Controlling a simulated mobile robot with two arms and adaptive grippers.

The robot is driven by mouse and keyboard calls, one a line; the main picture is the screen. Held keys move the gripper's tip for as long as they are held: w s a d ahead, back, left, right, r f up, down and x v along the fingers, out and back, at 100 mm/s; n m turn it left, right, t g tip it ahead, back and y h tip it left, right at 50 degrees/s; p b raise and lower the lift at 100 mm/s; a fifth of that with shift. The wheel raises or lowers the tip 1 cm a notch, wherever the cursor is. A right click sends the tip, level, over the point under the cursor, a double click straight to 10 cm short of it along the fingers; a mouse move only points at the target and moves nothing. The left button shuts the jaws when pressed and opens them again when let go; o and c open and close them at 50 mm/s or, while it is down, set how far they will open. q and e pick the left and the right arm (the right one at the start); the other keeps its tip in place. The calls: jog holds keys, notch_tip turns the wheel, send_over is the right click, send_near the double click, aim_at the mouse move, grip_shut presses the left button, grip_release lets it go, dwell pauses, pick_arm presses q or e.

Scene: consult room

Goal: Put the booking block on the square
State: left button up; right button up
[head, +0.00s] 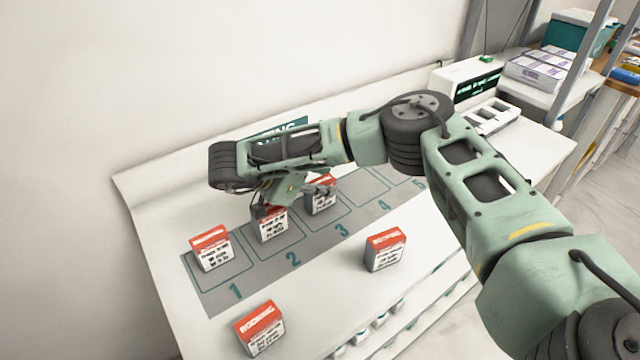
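Several white blocks with red-orange tops and printed fronts are in the head view. One block, whose top seems to read "BOOKING" (259,328), stands on the bare table at the front. Another block (385,250) stands off the strip to the right. A block (212,250) is on square 1, one (272,228) is at square 2 and one (321,203) is at square 3. My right gripper (285,203) is low over the blocks at squares 2 and 3 and partly hides their tops. Its finger gap is not clear. My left gripper is out of view.
A grey strip (214,291) with numbered outlined squares runs along the white table (330,318). Square 4 (362,183) looks empty; square 5 is partly hidden by my arm. A white device (466,77) and stacked boxes (536,70) stand at the back right.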

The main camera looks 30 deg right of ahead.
jog(key=o, duration=0.4)
jog(key=shift+f, duration=0.1)
jog(key=shift+r, duration=0.35)
jog(key=shift+r+p, duration=0.5)
jog(key=shift+p, duration=0.05)
jog(key=b+v, duration=0.1)
jog(key=v, duration=1.1)
jog(key=shift+a+f, duration=0.1)
jog(key=shift+f, duration=0.1)
